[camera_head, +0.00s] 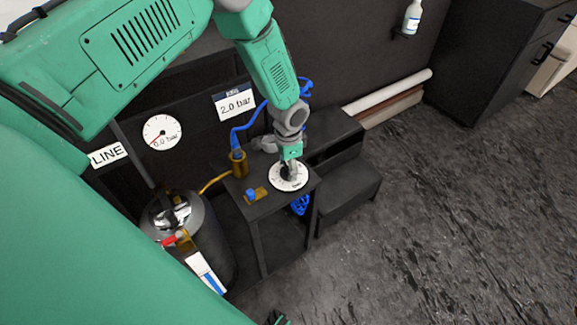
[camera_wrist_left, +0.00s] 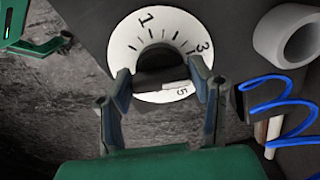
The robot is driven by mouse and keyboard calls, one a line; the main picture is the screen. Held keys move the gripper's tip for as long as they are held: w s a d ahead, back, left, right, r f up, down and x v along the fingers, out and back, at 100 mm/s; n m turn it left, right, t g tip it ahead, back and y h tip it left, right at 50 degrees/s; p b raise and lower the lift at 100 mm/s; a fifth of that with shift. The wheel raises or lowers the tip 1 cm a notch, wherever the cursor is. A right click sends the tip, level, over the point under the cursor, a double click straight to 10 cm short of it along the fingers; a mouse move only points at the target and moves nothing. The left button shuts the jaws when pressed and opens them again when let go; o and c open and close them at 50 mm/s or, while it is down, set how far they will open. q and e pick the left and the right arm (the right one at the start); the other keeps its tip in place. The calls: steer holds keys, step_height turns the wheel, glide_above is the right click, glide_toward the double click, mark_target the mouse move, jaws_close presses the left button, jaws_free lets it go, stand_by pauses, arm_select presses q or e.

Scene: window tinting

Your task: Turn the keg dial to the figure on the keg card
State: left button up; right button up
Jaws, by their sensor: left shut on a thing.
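The keg dial (camera_head: 280,185) is a white round plate with black figures on top of a dark stand. It also shows in the left wrist view (camera_wrist_left: 128,45), where 1, 3 and 5 are readable. My left gripper (camera_wrist_left: 160,82) is shut on the dial's dark knob (camera_wrist_left: 150,78), one finger on each side. A pale strip on the knob lies toward the right finger; the fingers hide parts of the scale. The keg card (camera_head: 236,103) on the back wall reads 2.0 bar. A dark green-and-black gripper part, likely my right one (camera_head: 278,318), shows at the bottom edge.
A white gauge (camera_head: 162,132) reading 0.0 bar and a LINE card (camera_head: 107,155) are at left. A dark keg (camera_head: 212,240) with a red-handled tap stands left of the stand. Blue hose (camera_head: 262,112) runs behind my arm. Floor at right is clear.

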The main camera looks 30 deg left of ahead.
arm_select(q)
steer(key=n, duration=0.3)
steer(key=w+n, duration=0.1)
steer(key=n, duration=0.1)
steer(key=shift+r, duration=0.25)
steer(key=n, duration=0.5)
steer(key=shift+n, duration=0.3)
steer(key=o, duration=1.1)
steer(key=shift+c, duration=0.2)
steer(key=shift+o, duration=0.5)
steer(key=shift+s+f, duration=0.15)
steer(key=shift+s, duration=0.05)
step_height(320, 180, up, 12)
